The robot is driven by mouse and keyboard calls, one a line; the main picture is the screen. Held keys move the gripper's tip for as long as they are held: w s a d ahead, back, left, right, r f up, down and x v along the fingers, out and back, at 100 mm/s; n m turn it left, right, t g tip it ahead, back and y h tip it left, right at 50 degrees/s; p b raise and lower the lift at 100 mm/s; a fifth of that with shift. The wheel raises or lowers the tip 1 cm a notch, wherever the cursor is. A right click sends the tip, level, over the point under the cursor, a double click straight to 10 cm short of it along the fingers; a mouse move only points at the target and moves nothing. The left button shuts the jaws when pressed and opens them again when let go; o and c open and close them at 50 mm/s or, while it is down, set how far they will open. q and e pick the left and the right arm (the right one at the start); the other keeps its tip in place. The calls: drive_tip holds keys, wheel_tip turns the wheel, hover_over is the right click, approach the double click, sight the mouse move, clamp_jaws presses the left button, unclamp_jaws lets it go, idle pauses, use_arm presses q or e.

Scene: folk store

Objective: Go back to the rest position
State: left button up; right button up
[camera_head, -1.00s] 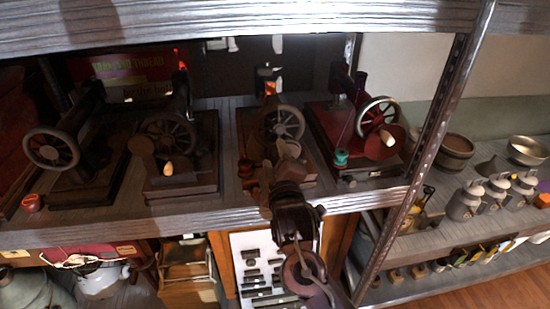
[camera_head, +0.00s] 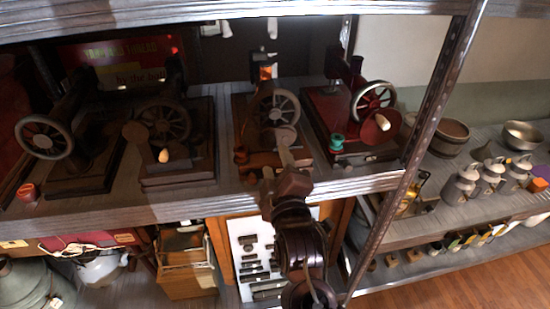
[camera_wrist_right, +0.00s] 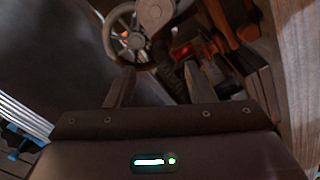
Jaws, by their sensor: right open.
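The machine's spoked wheel (camera_wrist_right: 128,32) shows beyond the fingers there. My left gripper is in neither view.
More sewing machines stand along the shelf (camera_head: 110,208), including a red one (camera_head: 350,110) at its right. A metal upright (camera_head: 425,140) rises right of my arm. Wooden floor (camera_head: 480,285) shows at lower right.

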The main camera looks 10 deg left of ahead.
drive_tip(key=shift+v, duration=0.85)
